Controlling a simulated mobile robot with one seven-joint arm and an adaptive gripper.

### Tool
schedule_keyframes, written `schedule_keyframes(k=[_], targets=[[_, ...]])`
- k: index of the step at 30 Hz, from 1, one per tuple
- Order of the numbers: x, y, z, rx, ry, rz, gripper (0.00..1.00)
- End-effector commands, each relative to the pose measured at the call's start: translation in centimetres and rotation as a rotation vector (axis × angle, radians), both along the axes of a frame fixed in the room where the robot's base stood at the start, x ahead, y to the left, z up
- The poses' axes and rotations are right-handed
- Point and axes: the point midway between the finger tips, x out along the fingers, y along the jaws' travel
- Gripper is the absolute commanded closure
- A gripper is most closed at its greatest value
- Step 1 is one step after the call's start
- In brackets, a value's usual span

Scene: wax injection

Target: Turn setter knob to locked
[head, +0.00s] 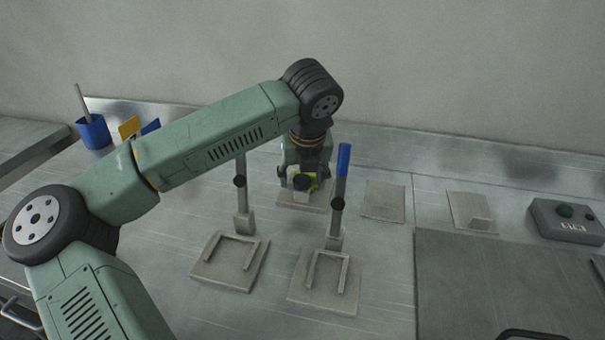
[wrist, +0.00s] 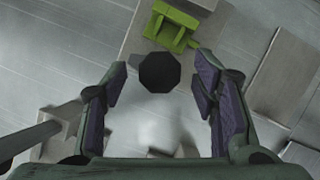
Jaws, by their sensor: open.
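A black, many-sided knob (wrist: 160,72), which I take to be the setter knob, shows between my fingers in the wrist view. A yellow-green bracket (wrist: 172,27) is beside the knob, at the top of the wrist view. My gripper (wrist: 160,80) is open, with one finger pad on each side of the knob and visible gaps between. Any locked marking cannot be seen. My gripper (head: 304,178) partly hides the fixture in the head view.
Two upright levers stand near the gripper: one with a blue handle (head: 343,160) to the right, a grey one (head: 240,185) to the left. Grey plates (head: 325,297) lie in front. A control box (head: 568,220) and a blue cup (head: 93,132) are farther off.

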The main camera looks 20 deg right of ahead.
Motion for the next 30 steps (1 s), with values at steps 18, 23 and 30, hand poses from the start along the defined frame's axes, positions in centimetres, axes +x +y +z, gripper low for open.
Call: schedule_keyframes(k=[18, 23, 30], targets=[[0.0, 0.02, 0.04, 0.0, 0.0, 0.0, 0.78], [-0.01, 0.02, 0.05, 0.0, 0.0, 0.0, 0.89], [0.0, 0.04, 0.0, 0.0, 0.0, -0.006, 0.94]])
